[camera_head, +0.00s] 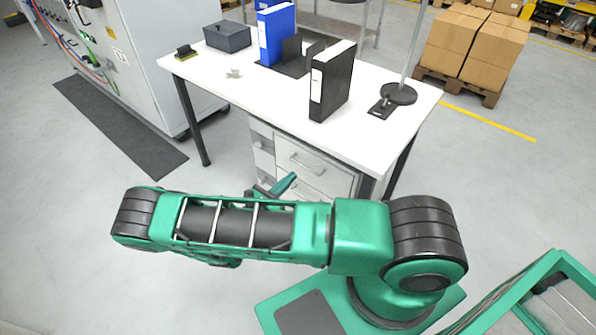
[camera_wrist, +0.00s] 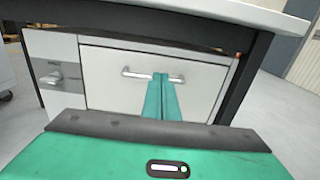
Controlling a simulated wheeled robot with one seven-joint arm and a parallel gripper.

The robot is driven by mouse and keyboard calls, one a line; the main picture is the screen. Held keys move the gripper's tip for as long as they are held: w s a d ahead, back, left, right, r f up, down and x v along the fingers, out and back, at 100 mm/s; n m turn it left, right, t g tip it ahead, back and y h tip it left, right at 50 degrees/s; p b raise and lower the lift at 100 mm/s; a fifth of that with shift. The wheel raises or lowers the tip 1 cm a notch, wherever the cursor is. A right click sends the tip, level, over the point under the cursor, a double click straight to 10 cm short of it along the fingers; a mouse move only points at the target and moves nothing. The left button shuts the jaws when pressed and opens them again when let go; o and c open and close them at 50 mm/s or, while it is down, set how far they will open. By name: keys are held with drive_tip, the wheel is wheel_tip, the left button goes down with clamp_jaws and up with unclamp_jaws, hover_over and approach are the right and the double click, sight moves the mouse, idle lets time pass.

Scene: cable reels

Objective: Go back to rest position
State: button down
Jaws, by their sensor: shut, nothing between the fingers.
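My green arm lies folded across the lower part of the head view, in front of the white desk (camera_head: 240,95). My gripper (camera_wrist: 160,76) shows in the wrist view as two green fingers pressed together, with nothing between them. The fingertips overlap the drawer handle (camera_wrist: 135,74) in the picture; I cannot tell whether they touch it. In the head view a small green part of my gripper (camera_head: 284,184) shows behind the arm, in front of the drawer cabinet (camera_head: 300,160). The rest of it is hidden by the arm.
The desk holds a blue binder (camera_head: 275,35), a black binder (camera_head: 332,82), a dark box (camera_head: 227,36) and a round stand base (camera_head: 398,94). A control cabinet (camera_head: 150,60) stands at left, boxes on a pallet (camera_head: 468,45) at back right.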

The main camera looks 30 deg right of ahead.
drive_tip(key=s+d+r+m+g+y, duration=0.3)
drive_tip(key=s+r+m+g, duration=0.1)
drive_tip(key=r+m, duration=0.25)
drive_tip(key=s+d+r+m+g+y, duration=0.35)
drive_tip(key=r+m, duration=0.25)
drive_tip(key=r, duration=0.2)
drive_tip(key=s+d+r+m+g+y, duration=0.3)
drive_tip(key=s+d+r+m+g, duration=0.1)
drive_tip(key=r+m, duration=0.25)
drive_tip(key=s+r+m+t+y, duration=0.2)
drive_tip(key=s+r+m, duration=0.3)
drive_tip(key=s, duration=0.5)
drive_tip(key=s+r+m+t+y, duration=0.2)
drive_tip(key=s+r+m+y, duration=0.3)
drive_tip(key=s+r, duration=0.4)
drive_tip(key=shift+s+a+r, duration=0.25)
drive_tip(key=shift+s+a, duration=0.1)
drive_tip(key=shift+s, duration=0.1)
